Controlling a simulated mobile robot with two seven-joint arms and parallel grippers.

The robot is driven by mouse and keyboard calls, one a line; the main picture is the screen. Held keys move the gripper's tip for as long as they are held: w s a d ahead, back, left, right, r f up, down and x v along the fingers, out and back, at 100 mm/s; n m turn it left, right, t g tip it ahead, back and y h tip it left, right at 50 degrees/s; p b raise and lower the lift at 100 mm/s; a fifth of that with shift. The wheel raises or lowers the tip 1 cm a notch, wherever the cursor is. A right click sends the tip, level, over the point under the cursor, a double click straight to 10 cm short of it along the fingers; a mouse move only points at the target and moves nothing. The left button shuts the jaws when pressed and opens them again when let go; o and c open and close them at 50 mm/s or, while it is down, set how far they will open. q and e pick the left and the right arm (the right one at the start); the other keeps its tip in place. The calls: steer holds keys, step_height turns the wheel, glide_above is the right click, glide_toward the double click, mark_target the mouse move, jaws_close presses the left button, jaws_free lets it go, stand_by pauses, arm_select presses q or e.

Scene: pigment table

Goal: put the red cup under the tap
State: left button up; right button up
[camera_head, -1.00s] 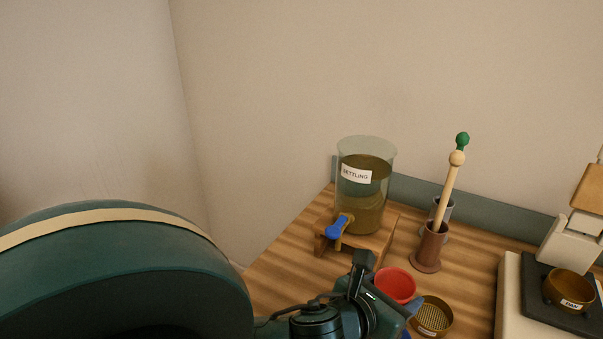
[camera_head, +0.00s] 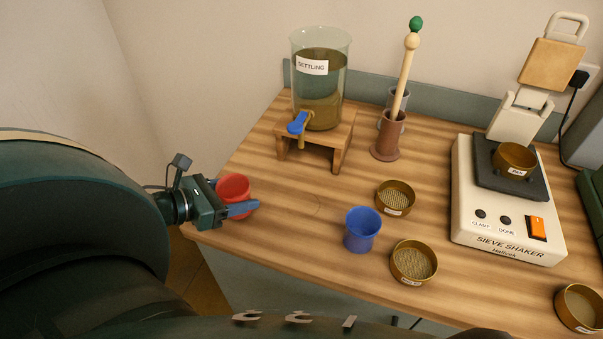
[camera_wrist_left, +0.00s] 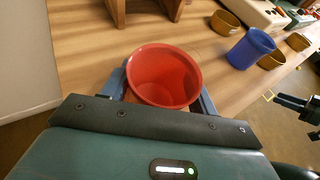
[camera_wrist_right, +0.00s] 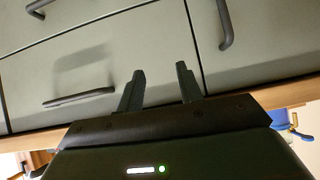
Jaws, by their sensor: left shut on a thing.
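The red cup (camera_head: 234,187) is at the left edge of the table, and my left gripper (camera_head: 238,209) is shut on it. In the left wrist view the cup (camera_wrist_left: 165,75) is between the two fingers, its open mouth visible and empty. I cannot tell whether its base touches the wood. The tap (camera_head: 299,123) has a blue handle and sits low on the front of the settling jar (camera_head: 320,85), on a wooden stand (camera_head: 343,137). The cup is left of and nearer than the tap, clear of it. My right gripper (camera_wrist_right: 160,77) is open and empty before grey drawer fronts.
A blue cup (camera_head: 361,230) and brass sieves (camera_head: 395,198) (camera_head: 413,262) stand right of the red cup. A brown holder (camera_head: 388,138) with a tall rod stands right of the stand. The sieve shaker (camera_head: 508,215) is farther right. Bare wood lies before the stand.

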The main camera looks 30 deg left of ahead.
arm_select(q)
steer(key=w+d, duration=0.1)
steer(key=w, duration=0.2)
steer(key=w+d+b, duration=0.1)
steer(key=w, duration=0.3)
steer(key=w+d+b, duration=0.1)
steer(key=w+d, duration=0.1)
steer(key=w, duration=0.2)
steer(key=shift+r, duration=0.1)
steer(key=shift+w+d, duration=0.3)
steer(key=shift+w, duration=0.35)
steer(key=shift+w+d+p, duration=0.3)
steer(key=shift+w, duration=0.5)
steer(key=shift+w+d+p, duration=0.25)
steer(key=shift+w+d, duration=0.05)
steer(key=shift+w, duration=0.5)
steer(key=shift+f, duration=0.85)
arm_select(e)
steer(key=shift+w+a+f, duration=0.2)
steer(key=shift+f, duration=0.05)
arm_select(q)
steer(key=o, duration=0.6)
steer(key=shift+f, duration=0.15)
steer(key=o, duration=0.4)
steer(key=shift+o, duration=0.3)
arm_select(e)
steer(key=shift+s, duration=0.2)
